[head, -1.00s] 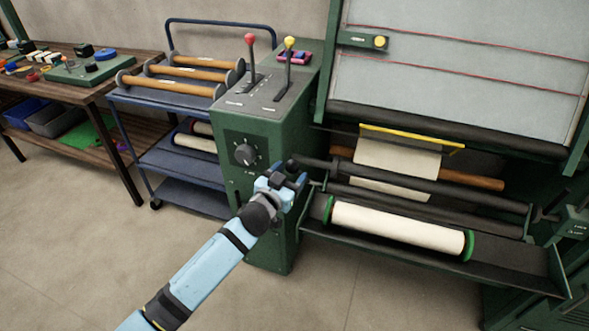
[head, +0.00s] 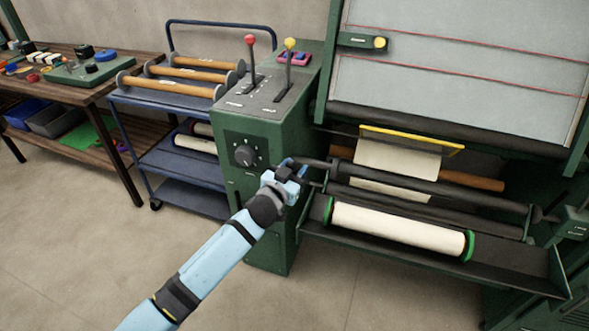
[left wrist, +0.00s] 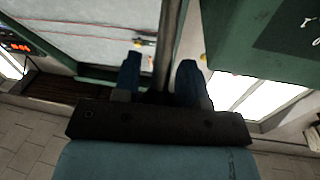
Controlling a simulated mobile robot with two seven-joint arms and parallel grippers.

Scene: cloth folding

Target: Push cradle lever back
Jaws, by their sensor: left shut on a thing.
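My left gripper (head: 297,170) is at the right side of the green control cabinet (head: 265,215), at the left end of a dark bar, the cradle lever (head: 318,163). It is shut on this lever. In the left wrist view the dark rod of the lever (left wrist: 168,40) runs up between the two blue fingers of the gripper (left wrist: 160,78). The cradle (head: 400,250) below holds a white roll (head: 398,228) with green end rings. My right gripper is not in view.
A red-knobbed lever (head: 250,62) and a yellow-knobbed lever (head: 289,65) stand on the cabinet top. A blue cart (head: 160,110) with wooden rollers and a wooden workbench (head: 85,85) stand left. The floor in front is clear.

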